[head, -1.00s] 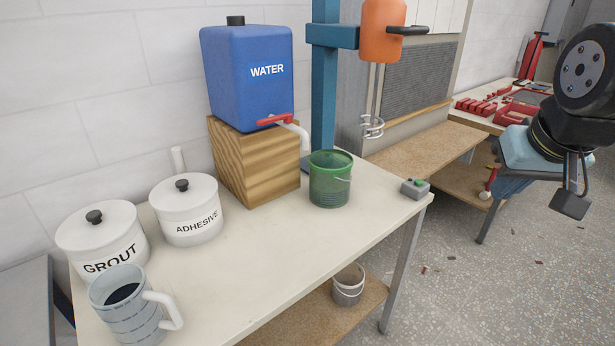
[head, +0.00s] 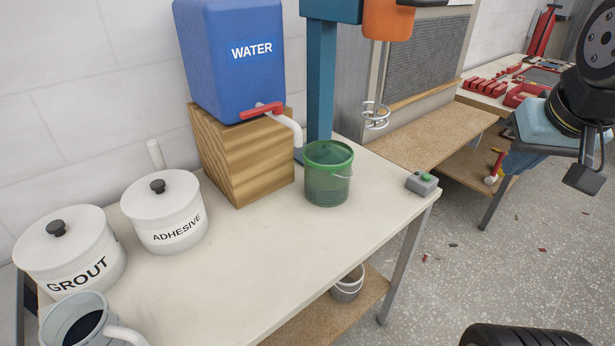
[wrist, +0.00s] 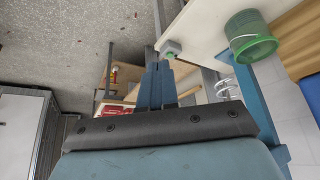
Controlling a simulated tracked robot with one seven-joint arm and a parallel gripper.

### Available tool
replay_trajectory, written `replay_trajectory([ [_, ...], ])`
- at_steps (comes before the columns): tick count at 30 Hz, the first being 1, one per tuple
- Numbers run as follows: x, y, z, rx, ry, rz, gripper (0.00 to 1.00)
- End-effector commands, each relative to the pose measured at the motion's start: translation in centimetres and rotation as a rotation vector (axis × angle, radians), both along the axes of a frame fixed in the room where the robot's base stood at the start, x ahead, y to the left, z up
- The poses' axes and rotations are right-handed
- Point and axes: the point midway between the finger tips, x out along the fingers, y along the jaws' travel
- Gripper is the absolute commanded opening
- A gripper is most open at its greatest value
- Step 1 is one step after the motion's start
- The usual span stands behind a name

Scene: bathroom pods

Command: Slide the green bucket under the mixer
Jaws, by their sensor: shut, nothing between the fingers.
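The green bucket (head: 328,182), see-through with a wire handle, stands upright on the white worktop. It is in front of the blue mixer stand (head: 321,90) and beside the tank's spout. The mixer's orange body (head: 388,22) hangs from the stand, cut off by the top edge. Its wire whisk (head: 375,116) hangs right of the bucket and apart from it. The bucket also shows at upper right in the wrist view (wrist: 250,38). My gripper (wrist: 158,66) is shut and empty, away from the bucket; its fingertips are unclear in the head view.
The blue water tank (head: 232,75), with a red tap, sits on a wooden block (head: 240,160) left of the bucket. A grey box with a green button (head: 422,184) lies at the right edge. White pots (head: 165,215) and a mug stand left. The front worktop is clear.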

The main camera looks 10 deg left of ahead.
Motion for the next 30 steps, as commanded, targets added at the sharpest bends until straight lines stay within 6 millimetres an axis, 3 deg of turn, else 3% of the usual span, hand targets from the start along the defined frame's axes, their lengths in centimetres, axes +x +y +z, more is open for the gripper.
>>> replay_trajectory([
  [5, 0.6, 0.3, -0.6, -0.021, 0.048, 0.016, 0.00],
  [17, 4.9, 3.0, -5.0, -0.276, 0.329, 0.102, 0.00],
  [23, 7.3, 5.5, -7.1, -0.471, 0.406, 0.145, 0.00],
  [30, 10.1, 9.7, -9.5, -0.734, 0.411, 0.198, 0.00],
])
